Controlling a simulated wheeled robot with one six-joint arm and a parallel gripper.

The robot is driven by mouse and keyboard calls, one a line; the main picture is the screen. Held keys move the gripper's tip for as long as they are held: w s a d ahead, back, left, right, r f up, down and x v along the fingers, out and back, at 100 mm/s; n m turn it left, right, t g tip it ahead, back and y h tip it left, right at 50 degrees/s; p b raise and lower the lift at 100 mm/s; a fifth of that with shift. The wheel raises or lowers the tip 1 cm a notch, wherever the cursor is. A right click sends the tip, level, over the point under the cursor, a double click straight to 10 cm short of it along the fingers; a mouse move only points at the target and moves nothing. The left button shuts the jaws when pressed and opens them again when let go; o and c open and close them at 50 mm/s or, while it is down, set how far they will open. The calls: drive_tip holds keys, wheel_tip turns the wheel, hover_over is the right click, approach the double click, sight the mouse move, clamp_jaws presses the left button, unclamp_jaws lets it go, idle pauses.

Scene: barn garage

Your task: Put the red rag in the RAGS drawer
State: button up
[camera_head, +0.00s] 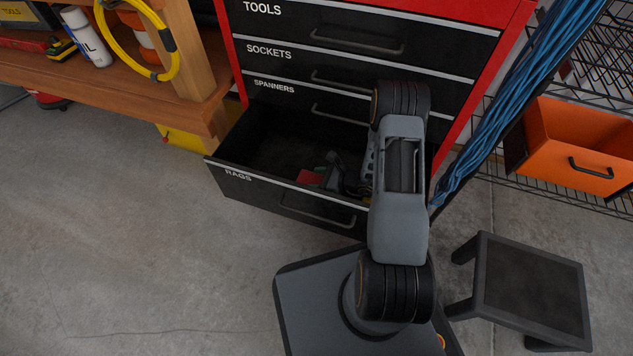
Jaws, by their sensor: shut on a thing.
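The RAGS drawer (231,184) is pulled open at the bottom of the red and black tool chest. Its label shows on the front's left end. My gripper (318,178) is inside or just over the open drawer, at its front right part. It is shut on the red rag (309,177), a small part of which shows left of the fingers. I cannot tell whether the rag touches the drawer floor. My arm hides the right end of the drawer and part of the gripper.
The TOOLS (275,28), SOCKETS (285,62) and SPANNERS (290,98) drawers above are closed. A wooden bench (150,108) stands at left. A black stool (530,292) and a wire shelf with an orange bin (575,150) are at right. The floor at left is clear.

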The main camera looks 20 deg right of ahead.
drive_tip(key=shift+f, duration=0.15)
drive_tip(key=o, duration=0.9)
drive_tip(key=shift+r, duration=0.3)
drive_tip(key=p+v, duration=0.2)
drive_tip(key=v, duration=0.4)
drive_tip(key=shift+p, duration=0.35)
drive_tip(key=shift+s+d+r, duration=0.2)
drive_tip(key=shift+s+d, duration=0.25)
drive_tip(key=shift+d, duration=0.1)
drive_tip(key=shift+r, duration=0.1)
